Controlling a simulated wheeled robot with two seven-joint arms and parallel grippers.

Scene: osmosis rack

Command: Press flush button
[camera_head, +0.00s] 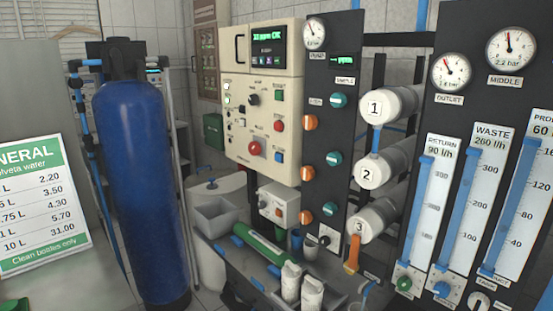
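The cream control box (262,90) stands in the middle of the view, with a lit green display (267,36) at its top. Its front carries a green button (279,95), a red button (279,125), a blue button (278,157), a large red mushroom button (254,148) and a black knob (253,100). The labels are too small to read, so I cannot tell which one is the flush button. Neither of my grippers shows in this view.
A tall blue tank (140,185) stands left, beside a price sign (43,205). A dark valve panel (329,165), white numbered cylinders (375,172) and flow meters (465,215) stand right.

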